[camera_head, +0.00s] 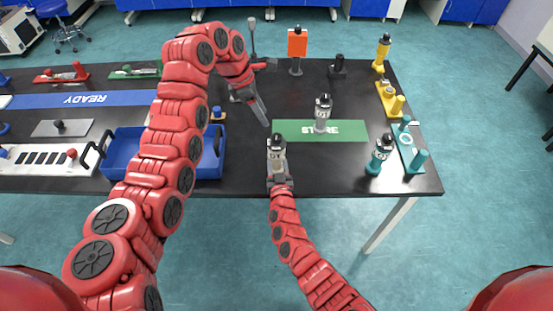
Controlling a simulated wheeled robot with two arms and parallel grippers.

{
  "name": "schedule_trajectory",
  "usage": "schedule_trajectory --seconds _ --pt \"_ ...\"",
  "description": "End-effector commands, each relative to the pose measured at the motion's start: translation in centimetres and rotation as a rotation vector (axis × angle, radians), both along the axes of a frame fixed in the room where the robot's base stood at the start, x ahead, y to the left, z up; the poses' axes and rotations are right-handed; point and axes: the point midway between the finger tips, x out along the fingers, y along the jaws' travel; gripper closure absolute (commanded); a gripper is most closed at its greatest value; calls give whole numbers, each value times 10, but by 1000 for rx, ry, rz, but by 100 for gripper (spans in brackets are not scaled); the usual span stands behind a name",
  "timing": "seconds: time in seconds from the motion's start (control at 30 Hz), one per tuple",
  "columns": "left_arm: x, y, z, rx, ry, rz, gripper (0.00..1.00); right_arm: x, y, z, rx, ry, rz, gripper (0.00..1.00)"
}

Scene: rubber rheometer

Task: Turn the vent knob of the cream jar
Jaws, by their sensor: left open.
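The cream jar (277,158), with a dark top, stands upright at the front edge of the dark table, left of the green STORE mat. Its vent knob is too small to make out clearly. My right gripper (280,180) is at the lower front of this jar and partly covers it; whether its fingers are closed on the jar is not clear. My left gripper (268,94) is open and empty, with fingers spread, behind and above the cream jar.
A grey jar (322,117) stands on the STORE mat (352,131). A teal jar (379,156) and teal fixture (408,148) are at the right. A blue bin (208,168) lies left, partly behind my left arm. An orange-topped post (297,45) stands at the back.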

Motion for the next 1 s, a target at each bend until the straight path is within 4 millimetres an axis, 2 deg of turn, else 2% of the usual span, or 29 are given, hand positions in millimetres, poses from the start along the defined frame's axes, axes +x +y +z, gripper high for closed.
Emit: schedule_trajectory --seconds 0.03,0.13,0.27,0.4,0.5,0.7,0.83,1.0 --pt "0 0 0 0 0 0 46 0 0 0 0 0 0 100" --pt "-1 -1 -3 -10 2 -2 29 0 0 0 0 0 0 100" --pt "-6 -9 -19 -73 2 -23 29 0 0 0 0 0 0 100" --pt "-19 -26 -50 -226 1 -50 29 0 0 0 0 0 0 100" --pt "-28 -42 -66 -370 -22 -59 29 0 0 0 0 0 0 100" --pt "-41 -64 -76 -664 -107 -15 29 0 0 0 0 1 0 100" --pt "-44 -62 -75 -831 -188 60 29 0 0 0 0 1 0 100" --pt "-44 -39 -80 -995 -310 202 29 0 0 0 0 1 0 100"
